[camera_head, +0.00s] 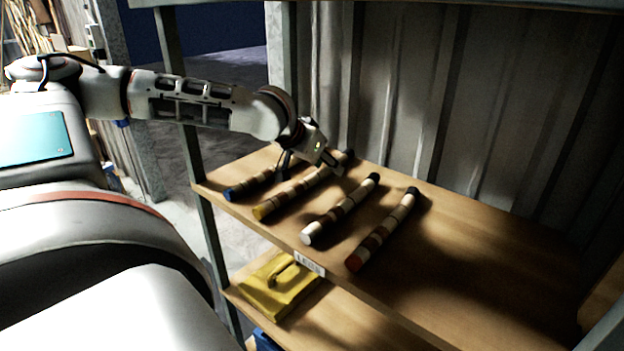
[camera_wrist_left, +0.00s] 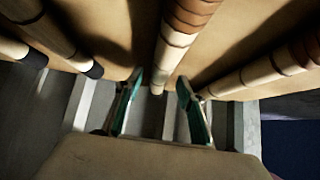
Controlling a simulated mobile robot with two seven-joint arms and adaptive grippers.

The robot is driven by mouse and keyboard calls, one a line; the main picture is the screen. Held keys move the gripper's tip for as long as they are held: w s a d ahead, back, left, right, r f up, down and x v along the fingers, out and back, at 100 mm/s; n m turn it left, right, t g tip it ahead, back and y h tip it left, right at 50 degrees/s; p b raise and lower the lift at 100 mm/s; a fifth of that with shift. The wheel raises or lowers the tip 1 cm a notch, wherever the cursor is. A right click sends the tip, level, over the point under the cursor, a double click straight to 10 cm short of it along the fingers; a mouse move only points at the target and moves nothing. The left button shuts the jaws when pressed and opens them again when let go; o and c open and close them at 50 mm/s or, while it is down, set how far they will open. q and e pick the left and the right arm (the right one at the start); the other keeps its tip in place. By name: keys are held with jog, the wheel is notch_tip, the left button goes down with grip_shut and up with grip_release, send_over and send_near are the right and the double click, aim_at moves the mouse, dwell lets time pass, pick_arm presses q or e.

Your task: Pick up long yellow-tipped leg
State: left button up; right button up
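The yellow-tipped leg (camera_head: 294,193) is a long banded cream-and-brown rod lying on the wooden shelf. Its yellow end faces the shelf's front edge. My left gripper (camera_head: 311,165) is over its far part, near the back wall. In the left wrist view, the open fingers of my left gripper (camera_wrist_left: 158,92) stand on either side of this leg (camera_wrist_left: 176,40), with gaps visible beside it. The yellow tip is out of that view. My right gripper is not in view.
A blue-tipped leg (camera_head: 249,186) lies to the left. A white-tipped leg (camera_head: 340,209) and a red-tipped leg (camera_head: 383,230) lie to the right. The shelf's right part (camera_head: 490,260) is clear. A shelf post (camera_head: 190,150) stands at the left; a yellow object (camera_head: 270,295) sits below.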

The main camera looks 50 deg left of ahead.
pick_arm(q)
jog(key=shift+w+f, duration=0.1)
jog(key=shift+f, duration=0.05)
grip_shut()
dwell(0.4)
